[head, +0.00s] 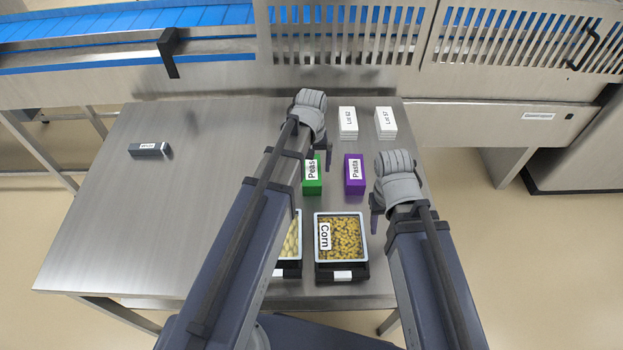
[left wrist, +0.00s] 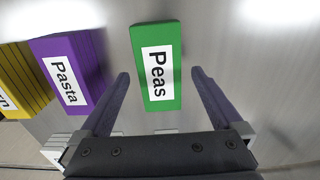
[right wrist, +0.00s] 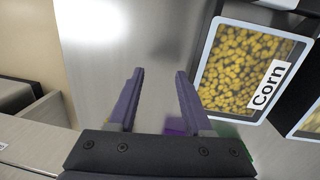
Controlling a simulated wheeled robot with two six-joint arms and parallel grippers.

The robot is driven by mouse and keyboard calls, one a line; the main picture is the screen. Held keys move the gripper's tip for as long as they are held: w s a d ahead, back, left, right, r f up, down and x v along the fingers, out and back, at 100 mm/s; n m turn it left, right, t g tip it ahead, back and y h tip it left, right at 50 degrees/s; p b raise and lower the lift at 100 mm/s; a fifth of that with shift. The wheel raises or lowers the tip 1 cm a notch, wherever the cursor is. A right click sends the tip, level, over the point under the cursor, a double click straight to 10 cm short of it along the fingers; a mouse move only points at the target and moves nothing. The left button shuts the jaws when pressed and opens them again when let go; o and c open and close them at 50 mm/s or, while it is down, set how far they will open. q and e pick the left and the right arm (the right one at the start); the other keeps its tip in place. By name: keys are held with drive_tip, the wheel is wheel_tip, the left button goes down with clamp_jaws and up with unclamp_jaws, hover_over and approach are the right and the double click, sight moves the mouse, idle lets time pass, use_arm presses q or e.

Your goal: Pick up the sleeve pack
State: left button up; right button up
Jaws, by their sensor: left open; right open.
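A green sleeve pack labelled Peas (head: 312,182) lies on the steel table, and a purple one labelled Pasta (head: 355,172) lies to its right. The Peas pack (left wrist: 157,66) also shows in the left wrist view, with the Pasta pack (left wrist: 68,70) and a yellow pack (left wrist: 18,82) to its left. My left gripper (left wrist: 160,74) is open, its fingers pointing toward the Peas pack and appearing on either side of it; whether they touch it I cannot tell. My right gripper (right wrist: 159,72) is open and empty over bare table, beside the Corn tray (right wrist: 206,82).
Two white stacks, Lot 52 (head: 348,121) and Lot 57 (head: 386,121), stand at the back. The Corn tray sits in a black holder (head: 341,275) at the front, next to another tray partly hidden by my left arm. A small grey labelled block (head: 150,151) lies left. The table's left half is mostly clear.

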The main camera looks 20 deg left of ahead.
use_arm(q)
wheel_tip(320, 180, down, 3)
drive_tip(key=shift+r+b, duration=0.15)
drive_tip(key=shift+b, duration=0.7)
use_arm(e)
wheel_tip(320, 180, down, 3)
drive_tip(key=shift+r, duration=0.25)
use_arm(q)
drive_tip(key=shift+r, duration=0.1)
clamp_jaws()
